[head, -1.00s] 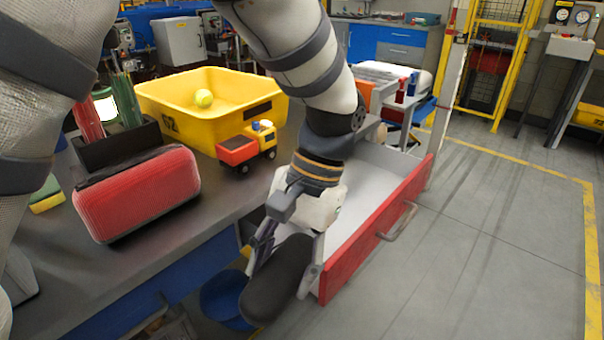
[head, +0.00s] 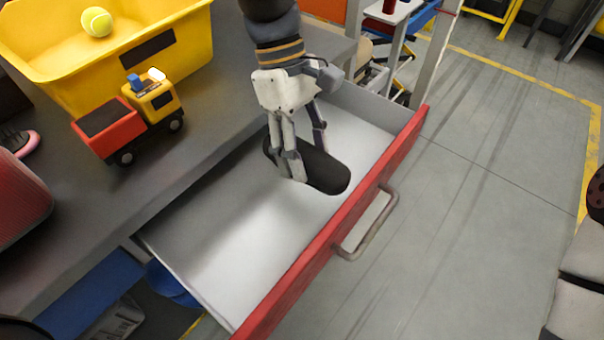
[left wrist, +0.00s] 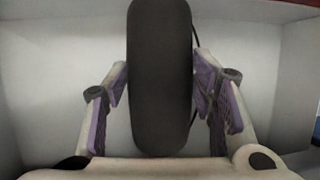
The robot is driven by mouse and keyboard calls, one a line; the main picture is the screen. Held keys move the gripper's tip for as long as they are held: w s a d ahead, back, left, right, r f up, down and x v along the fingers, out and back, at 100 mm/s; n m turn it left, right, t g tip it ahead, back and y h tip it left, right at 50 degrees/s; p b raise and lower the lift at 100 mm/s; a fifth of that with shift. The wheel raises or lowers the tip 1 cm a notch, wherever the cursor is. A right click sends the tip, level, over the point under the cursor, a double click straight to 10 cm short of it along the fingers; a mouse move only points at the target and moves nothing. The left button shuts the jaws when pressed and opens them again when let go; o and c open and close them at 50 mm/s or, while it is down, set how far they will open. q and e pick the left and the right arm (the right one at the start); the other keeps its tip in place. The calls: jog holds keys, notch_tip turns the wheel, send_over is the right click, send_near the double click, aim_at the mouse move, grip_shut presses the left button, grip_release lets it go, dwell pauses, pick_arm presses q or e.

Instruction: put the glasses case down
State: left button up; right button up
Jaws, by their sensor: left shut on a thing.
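The glasses case (head: 328,174) is a dark, long, rounded case. My left gripper (head: 308,164) is shut on its middle, with a finger on each side. It is over the pale floor of the open drawer (head: 225,230), within its walls. I cannot tell whether the case touches the drawer floor. In the left wrist view the case (left wrist: 160,85) stands lengthwise between the two finger pads, with pale drawer surfaces behind it. My right gripper is not in view.
The drawer's red front (head: 330,245) has a metal handle (head: 368,225). On the grey worktop (head: 195,165) are a toy truck (head: 110,130), a yellow bin (head: 125,50) with a tennis ball (head: 97,21), and a red case (head: 18,200). The drawer's near part is empty.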

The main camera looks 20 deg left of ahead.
pick_arm(q)
notch_tip(320, 180, down, 7)
jog(key=shift+f+b, duration=0.2)
jog(key=shift+b, duration=0.15)
jog(key=shift+f, duration=0.15)
jog(key=o, duration=1.2)
jog(key=v, duration=1.2)
